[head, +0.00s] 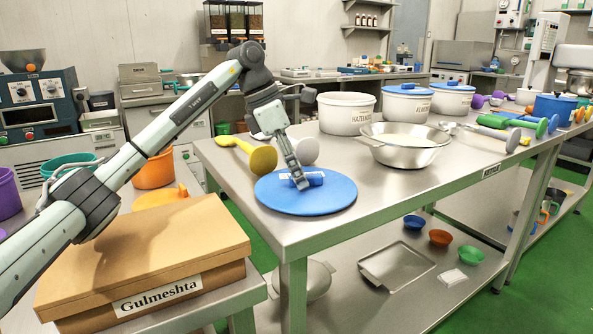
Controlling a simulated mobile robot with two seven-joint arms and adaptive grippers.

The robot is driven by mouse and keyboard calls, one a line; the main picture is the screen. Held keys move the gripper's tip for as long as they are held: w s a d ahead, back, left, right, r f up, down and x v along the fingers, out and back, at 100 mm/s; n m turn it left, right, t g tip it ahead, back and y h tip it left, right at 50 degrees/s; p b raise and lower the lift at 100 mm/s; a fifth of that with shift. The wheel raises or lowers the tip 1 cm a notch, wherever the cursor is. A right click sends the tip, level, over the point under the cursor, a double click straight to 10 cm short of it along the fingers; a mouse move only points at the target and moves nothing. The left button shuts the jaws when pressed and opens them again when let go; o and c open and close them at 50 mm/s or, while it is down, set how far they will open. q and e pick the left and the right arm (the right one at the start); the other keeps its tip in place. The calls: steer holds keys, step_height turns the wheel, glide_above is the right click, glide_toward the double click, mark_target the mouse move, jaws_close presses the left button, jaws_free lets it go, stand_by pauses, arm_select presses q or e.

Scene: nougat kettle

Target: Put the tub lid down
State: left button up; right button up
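The tub lid (328,200) is a round blue disc with a bar handle (316,178) on top. It is level at the near left corner of the steel table; whether it touches the tabletop is hard to tell. My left gripper (298,182) reaches down from above with its fingers at the handle and appears shut on it; the far finger is hidden. My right gripper is not in view.
A yellow mallet-like tool (262,158) and a pale round-headed one (305,151) lie just behind the lid. A steel pan (404,150) stands to the right. Two tubs with blue lids (408,105) (452,99) stand behind. The tabletop (400,195) right of the lid is clear.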

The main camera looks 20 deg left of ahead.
arm_select(q)
steer(key=shift+r, duration=0.1)
steer(key=v, duration=1.2)
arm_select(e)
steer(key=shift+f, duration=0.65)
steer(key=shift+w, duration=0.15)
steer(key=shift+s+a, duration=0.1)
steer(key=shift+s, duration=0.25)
